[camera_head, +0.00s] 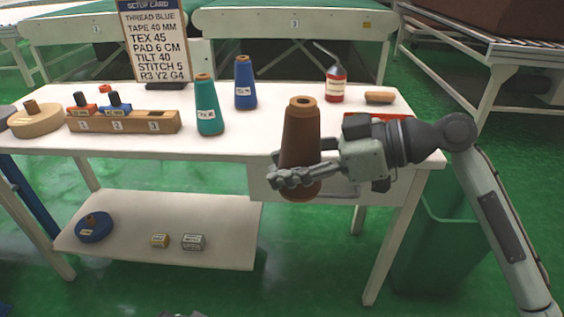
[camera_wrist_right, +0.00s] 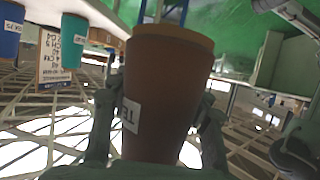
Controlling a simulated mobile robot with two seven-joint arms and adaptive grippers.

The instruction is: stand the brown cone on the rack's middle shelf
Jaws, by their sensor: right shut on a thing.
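The brown cone (camera_head: 301,130) is upright in my right gripper (camera_head: 292,178), in front of the table's front edge by the drawer. The gripper's fingers close around its lower part. In the right wrist view the brown cone (camera_wrist_right: 172,85) fills the middle, between the two fingers (camera_wrist_right: 160,125), with part of a white label showing.
On the white table (camera_head: 270,125) stand a teal cone (camera_head: 209,105), a blue cone (camera_head: 245,85), a red oil can (camera_head: 335,85) and a wooden block with numbered slots (camera_head: 140,121). A setup card (camera_head: 155,45) stands behind. A green bin (camera_head: 440,245) is below right.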

